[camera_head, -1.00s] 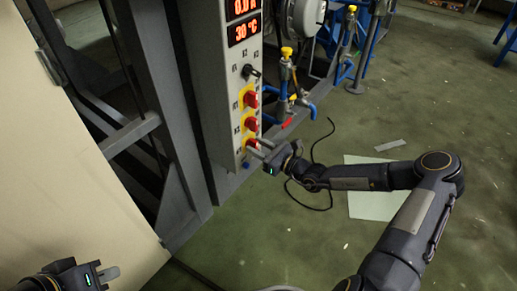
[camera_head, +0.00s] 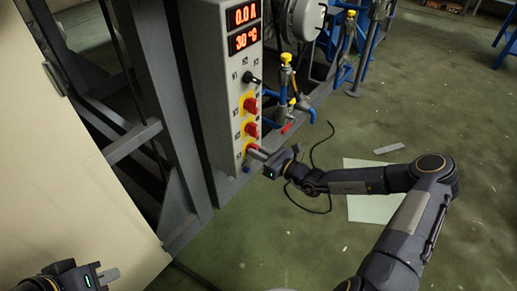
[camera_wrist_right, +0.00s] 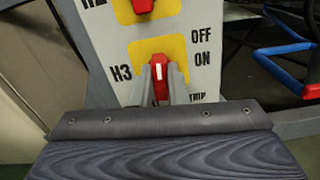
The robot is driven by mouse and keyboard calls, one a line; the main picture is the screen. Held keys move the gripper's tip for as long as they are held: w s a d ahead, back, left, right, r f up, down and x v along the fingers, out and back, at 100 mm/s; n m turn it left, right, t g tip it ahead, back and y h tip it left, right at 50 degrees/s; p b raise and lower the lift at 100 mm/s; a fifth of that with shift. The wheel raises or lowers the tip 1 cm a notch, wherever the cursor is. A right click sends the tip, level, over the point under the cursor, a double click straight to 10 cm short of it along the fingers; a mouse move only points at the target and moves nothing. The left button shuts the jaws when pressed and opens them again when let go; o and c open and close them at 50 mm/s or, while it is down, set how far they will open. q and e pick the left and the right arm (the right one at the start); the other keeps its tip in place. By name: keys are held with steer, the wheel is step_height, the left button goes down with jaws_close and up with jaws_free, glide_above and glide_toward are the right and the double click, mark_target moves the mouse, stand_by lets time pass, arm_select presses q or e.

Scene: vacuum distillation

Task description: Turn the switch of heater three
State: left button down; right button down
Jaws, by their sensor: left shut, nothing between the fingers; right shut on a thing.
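The heater three switch (camera_wrist_right: 158,80) is a red knob with a white mark on a yellow plate labelled H3, with OFF and ON printed at its right. Its white mark points roughly up in the right wrist view. My right gripper (camera_head: 257,153) is at the lowest knob of the grey control panel (camera_head: 222,100). In the right wrist view its two fingers (camera_wrist_right: 159,88) stand on either side of the knob, shut on it and hiding its sides. My left gripper (camera_head: 108,276) is shut and empty at the lower left, far from the panel.
The red H2 knob (camera_head: 251,129) sits just above, with another red knob (camera_head: 250,105) higher up. Red displays (camera_head: 243,40) read 0.0 A and 30 °C. Blue-handled valves (camera_head: 290,95) stand right of the panel. A pale cabinet (camera_head: 75,190) fills the left.

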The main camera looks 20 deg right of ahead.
steer(key=m+p, duration=0.3)
steer(key=m, duration=0.2)
steer(key=m+p, duration=0.3)
steer(key=m, duration=0.3)
steer(key=m+p, duration=0.3)
steer(key=m, duration=0.2)
steer(key=shift+w+d+f+m, duration=0.1)
steer(key=shift+d+f+m, duration=0.1)
steer(key=shift+f+m, duration=0.1)
stand_by(0.4)
steer(key=c, duration=1.4)
jaws_free()
steer(key=shift+c, duration=0.2)
